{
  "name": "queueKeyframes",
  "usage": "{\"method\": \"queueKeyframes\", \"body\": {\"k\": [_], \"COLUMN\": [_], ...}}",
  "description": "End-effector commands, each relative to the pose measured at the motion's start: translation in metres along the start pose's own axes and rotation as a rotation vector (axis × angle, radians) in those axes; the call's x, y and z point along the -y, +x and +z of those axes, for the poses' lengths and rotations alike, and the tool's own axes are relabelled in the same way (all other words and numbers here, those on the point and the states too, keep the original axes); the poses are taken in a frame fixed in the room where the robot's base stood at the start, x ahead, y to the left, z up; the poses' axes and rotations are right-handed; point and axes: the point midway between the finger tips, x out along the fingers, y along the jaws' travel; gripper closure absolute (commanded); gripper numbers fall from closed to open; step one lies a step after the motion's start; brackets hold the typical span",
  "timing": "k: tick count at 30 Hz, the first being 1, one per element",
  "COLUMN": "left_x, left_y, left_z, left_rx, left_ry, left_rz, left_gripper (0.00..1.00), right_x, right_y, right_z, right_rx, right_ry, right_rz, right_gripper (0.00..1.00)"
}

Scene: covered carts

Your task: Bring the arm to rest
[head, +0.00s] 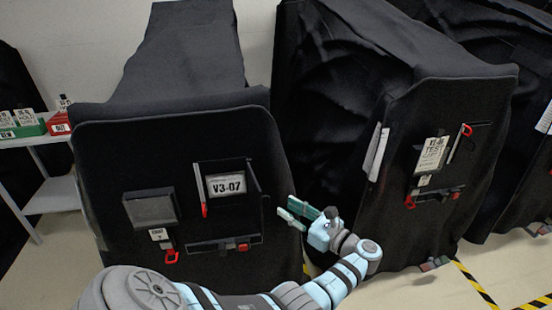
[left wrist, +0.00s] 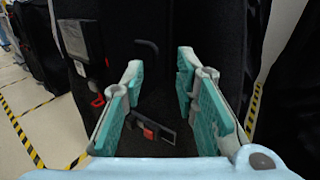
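My left gripper (head: 287,207) is at the right edge of the near black covered cart (head: 110,135). Its two teal-padded fingers point left toward the cart's front and are apart. In the left wrist view the gripper (left wrist: 160,64) is open with nothing between its fingers. My left arm (head: 340,278) stretches across the bottom of the head view, bent up at the wrist. A label reading V3-07 (head: 226,186) shows in a framed opening on the cart's front. My right gripper is in neither view.
A closed grey panel (head: 150,209) and red pull tabs (head: 171,256) are on the near cart. A second covered cart (head: 400,130) stands to the right. A white shelf (head: 50,193) with green and red bins is at the left. Striped floor tape (head: 474,284) marks open floor at lower right.

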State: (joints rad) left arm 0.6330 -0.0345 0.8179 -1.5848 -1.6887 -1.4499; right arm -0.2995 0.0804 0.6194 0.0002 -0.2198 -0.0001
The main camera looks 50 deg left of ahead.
Motion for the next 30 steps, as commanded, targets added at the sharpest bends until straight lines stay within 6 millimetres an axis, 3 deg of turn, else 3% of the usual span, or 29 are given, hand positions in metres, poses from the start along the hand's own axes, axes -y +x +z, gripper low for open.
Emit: {"method": "queueKeyframes", "body": {"k": [3, 7, 23, 26, 29, 30], "left_x": [0.0, 0.0, 0.0, 0.006, 0.041, 0.059], "left_y": [-0.029, -0.044, -0.046, -0.046, -0.053, -0.062], "left_z": [0.0, 0.001, 0.0, -0.001, -0.038, -0.063], "left_rx": [-0.002, 0.001, 0.001, -0.007, -0.193, -0.334], "left_ry": [0.0, -0.001, -0.003, -0.074, -0.274, -0.38], "left_rz": [-0.001, 0.0, 0.0, -0.028, -0.164, -0.218], "left_gripper": [0.73, 0.73, 0.73, 0.73, 0.73, 0.73], "right_x": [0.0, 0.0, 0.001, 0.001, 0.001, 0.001], "right_y": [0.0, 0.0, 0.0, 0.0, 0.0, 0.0], "right_z": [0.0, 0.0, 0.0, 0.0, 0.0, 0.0], "right_rx": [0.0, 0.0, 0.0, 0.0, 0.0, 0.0], "right_ry": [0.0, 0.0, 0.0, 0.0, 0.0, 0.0], "right_rz": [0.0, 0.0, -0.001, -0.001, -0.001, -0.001], "right_gripper": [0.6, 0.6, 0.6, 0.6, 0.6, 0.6]}}
